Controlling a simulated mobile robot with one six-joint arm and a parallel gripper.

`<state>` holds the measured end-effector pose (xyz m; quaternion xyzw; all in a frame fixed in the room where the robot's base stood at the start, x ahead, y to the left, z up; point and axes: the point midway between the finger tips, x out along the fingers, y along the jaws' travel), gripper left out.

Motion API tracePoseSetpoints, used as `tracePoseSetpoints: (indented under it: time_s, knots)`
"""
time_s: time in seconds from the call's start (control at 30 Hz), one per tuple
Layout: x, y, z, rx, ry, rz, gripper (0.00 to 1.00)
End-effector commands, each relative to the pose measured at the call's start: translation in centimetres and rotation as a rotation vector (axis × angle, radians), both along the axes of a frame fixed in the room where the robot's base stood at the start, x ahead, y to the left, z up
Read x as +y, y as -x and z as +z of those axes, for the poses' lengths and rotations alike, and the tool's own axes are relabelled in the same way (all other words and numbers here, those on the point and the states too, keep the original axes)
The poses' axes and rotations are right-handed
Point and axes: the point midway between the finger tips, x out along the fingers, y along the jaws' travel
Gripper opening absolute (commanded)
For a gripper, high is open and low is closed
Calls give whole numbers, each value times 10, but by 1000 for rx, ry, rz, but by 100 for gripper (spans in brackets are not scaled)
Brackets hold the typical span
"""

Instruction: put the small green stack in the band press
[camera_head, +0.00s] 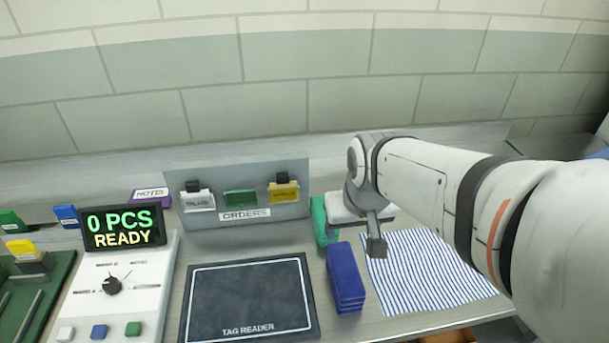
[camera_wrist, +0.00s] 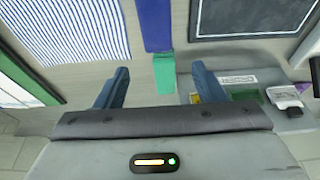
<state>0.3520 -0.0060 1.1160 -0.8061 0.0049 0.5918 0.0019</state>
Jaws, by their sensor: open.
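The small green stack (camera_head: 319,217) stands on the bench behind the blue stack (camera_head: 345,276), partly hidden by my arm in the head view. In the wrist view the green stack (camera_wrist: 164,74) shows between the two fingertips, with the blue stack (camera_wrist: 155,24) touching or very close to it. My gripper (camera_wrist: 160,69) is open, with a finger to each side of the green stack and a gap on both sides. In the head view one finger hangs right of the blue stack. I cannot tell surely which device is the band press; a green base with metal bars (camera_head: 37,295) is cut off at left.
A striped cloth (camera_head: 425,270) lies at right. A dark tag reader pad (camera_head: 250,300) lies left of the blue stack. An orders rack (camera_head: 245,214) stands behind it. A white console (camera_head: 125,285) with a dial carries a display (camera_head: 123,226) reading "0 PCS READY".

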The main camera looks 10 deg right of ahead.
Motion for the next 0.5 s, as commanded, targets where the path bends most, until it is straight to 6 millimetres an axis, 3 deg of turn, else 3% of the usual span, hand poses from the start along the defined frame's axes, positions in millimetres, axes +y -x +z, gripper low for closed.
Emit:
tracePoseSetpoints:
  time_s: [0.1,0.2,0.3,0.5]
  knots:
    - [1,-52,-23,-11,0,1,73]
    - [3,-93,-44,-33,0,1,81]
    - [4,-128,-65,-52,-1,3,82]
    - [7,-172,-98,-80,-2,5,82]
